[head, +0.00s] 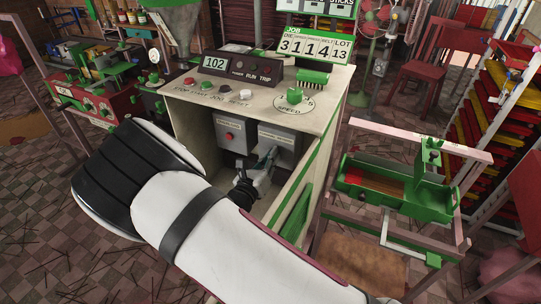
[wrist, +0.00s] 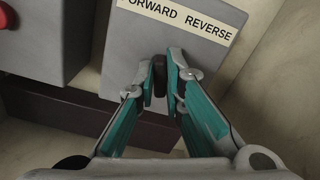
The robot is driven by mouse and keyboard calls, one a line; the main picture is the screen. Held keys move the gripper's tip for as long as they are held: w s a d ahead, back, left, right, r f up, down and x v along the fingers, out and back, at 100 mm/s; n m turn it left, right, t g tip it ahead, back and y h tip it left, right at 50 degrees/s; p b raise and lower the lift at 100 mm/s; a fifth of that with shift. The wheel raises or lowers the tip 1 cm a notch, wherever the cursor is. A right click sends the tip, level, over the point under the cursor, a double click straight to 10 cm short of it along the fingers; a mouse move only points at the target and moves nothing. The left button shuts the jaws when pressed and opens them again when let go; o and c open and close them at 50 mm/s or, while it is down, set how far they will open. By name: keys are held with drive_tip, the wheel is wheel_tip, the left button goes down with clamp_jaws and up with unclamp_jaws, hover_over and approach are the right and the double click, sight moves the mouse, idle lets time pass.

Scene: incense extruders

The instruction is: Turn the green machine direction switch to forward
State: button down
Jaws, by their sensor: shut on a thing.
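The direction switch is a grey box (wrist: 225,65) with a pale label (wrist: 180,16) reading FORWARD and REVERSE. It also shows in the head view (head: 280,136), in the open recess under the console top. Its dark lever (wrist: 160,72) stands roughly upright in the wrist view, below the label; I cannot tell which setting it is in. My gripper (wrist: 161,88), with teal-faced fingers, is shut on this lever, one finger on each side. In the head view my gripper (head: 266,166) reaches into the recess, and the lever is hidden there.
A second grey box (head: 230,132) with a red button sits left of the switch box. The recess has a cream side wall (wrist: 285,70) close on the right. The console top (head: 255,97) carries buttons and a green speed knob (head: 294,95).

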drive_tip(key=n+p, duration=0.1)
drive_tip(key=n, duration=0.4)
drive_tip(key=shift+a+f, duration=0.1)
idle(0.5)
drive_tip(key=c, duration=1.7)
unclamp_jaws()
drive_tip(key=v, duration=1.2)
